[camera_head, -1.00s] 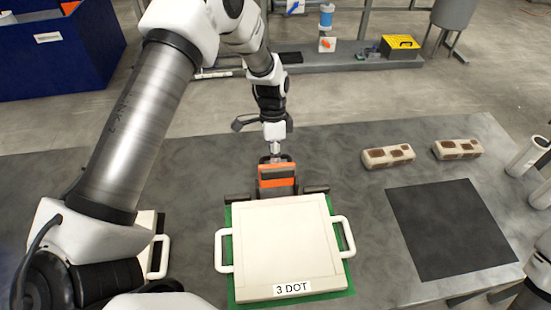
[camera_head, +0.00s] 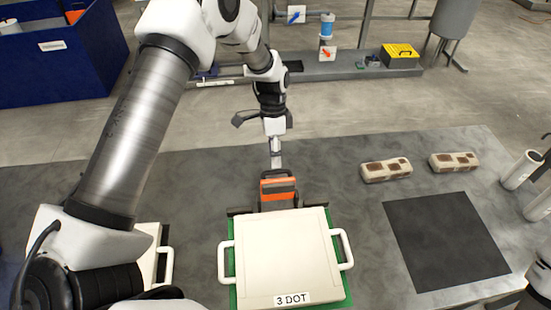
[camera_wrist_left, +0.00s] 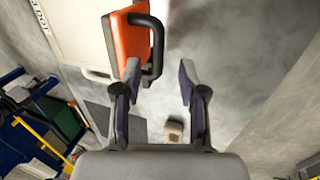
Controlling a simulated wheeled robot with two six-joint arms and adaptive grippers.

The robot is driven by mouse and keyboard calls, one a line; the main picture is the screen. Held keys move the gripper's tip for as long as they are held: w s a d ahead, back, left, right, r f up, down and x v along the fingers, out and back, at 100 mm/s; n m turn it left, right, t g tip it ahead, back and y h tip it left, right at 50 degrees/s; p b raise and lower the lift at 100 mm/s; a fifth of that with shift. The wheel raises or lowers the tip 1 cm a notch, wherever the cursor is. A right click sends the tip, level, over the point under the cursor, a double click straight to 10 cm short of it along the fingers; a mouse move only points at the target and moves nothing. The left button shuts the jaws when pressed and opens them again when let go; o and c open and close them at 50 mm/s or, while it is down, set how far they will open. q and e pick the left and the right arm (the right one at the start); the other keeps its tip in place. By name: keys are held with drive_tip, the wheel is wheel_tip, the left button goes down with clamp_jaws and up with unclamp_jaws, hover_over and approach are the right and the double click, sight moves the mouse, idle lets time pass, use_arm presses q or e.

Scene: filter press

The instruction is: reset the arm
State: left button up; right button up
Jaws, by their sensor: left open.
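My left gripper (camera_head: 276,160) hangs above the table, behind an orange and black handled piece (camera_head: 277,188) at the far edge of the white plate. In the left wrist view the gripper's two fingers (camera_wrist_left: 158,80) stand apart with nothing gripped between them. The orange piece (camera_wrist_left: 128,42) with its black handle shows there by the tip of the left-hand finger. The white plate (camera_head: 285,255), labelled "3 DOT", has two side handles and lies on a green sheet (camera_head: 340,299). My right gripper is not in view.
A dark square mat (camera_head: 447,240) lies right of the plate. Two brown-patched pale blocks (camera_head: 386,170) (camera_head: 455,162) lie behind it. White cylinders (camera_head: 520,170) stand at the right edge. Another white handled piece (camera_head: 150,255) is partly hidden by my left arm.

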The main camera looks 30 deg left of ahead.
use_arm(q)
drive_tip(key=shift+p+v, duration=0.45)
drive_tip(key=shift+v, duration=0.65)
